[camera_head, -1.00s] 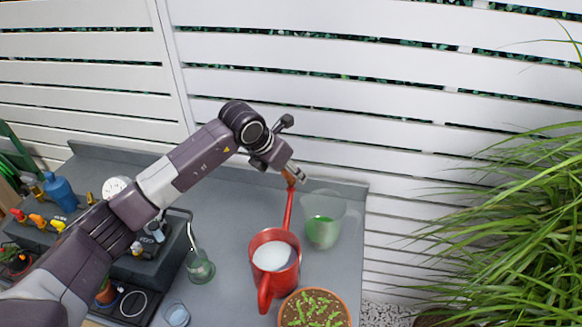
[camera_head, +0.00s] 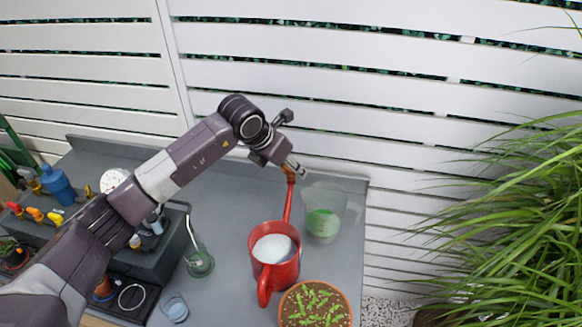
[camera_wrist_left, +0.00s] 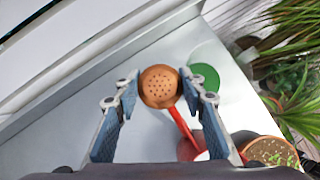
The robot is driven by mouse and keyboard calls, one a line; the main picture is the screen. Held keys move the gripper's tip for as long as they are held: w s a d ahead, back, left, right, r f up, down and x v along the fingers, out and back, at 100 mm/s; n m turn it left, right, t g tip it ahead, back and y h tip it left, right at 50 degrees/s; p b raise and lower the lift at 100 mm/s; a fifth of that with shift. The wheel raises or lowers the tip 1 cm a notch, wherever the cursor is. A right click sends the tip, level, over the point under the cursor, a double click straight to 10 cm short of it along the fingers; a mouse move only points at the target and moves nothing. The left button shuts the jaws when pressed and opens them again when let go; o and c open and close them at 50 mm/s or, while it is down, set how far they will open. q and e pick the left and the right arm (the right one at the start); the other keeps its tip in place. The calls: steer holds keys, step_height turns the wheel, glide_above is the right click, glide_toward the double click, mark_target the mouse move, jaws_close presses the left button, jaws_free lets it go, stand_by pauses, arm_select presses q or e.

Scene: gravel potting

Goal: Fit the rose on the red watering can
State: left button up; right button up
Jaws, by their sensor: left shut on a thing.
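The red watering can (camera_head: 283,270) stands on the grey bench, with a pale fill showing inside its open top. Its long spout points toward the back fence, and the spout also shows in the left wrist view (camera_wrist_left: 181,122). My left gripper (camera_head: 293,168) is at the spout's tip. In the left wrist view my left gripper (camera_wrist_left: 159,87) is shut on the copper-coloured rose (camera_wrist_left: 159,80), whose pierced face is toward the camera. The rose is at the end of the spout; whether it is seated cannot be seen. My right gripper is not in view.
A clear container with green contents (camera_head: 323,212) stands close right of the spout. A pot of seedlings (camera_head: 315,305) is right of the can's handle. Glass vessels (camera_head: 199,262) stand to the left. The white fence (camera_head: 330,120) rises behind the bench.

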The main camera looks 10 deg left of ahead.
arm_select(q)
steer(key=shift+b, duration=0.3)
stand_by(0.7)
steer(key=shift+f+b, duration=0.75)
steer(key=shift+b, duration=0.25)
stand_by(1.0)
stand_by(0.3)
steer(key=o, duration=1.7)
steer(key=shift+c, duration=0.2)
steer(key=shift+r, duration=0.2)
steer(key=shift+r+p, duration=1.9)
steer(key=shift+r, duration=1.95)
jaws_close()
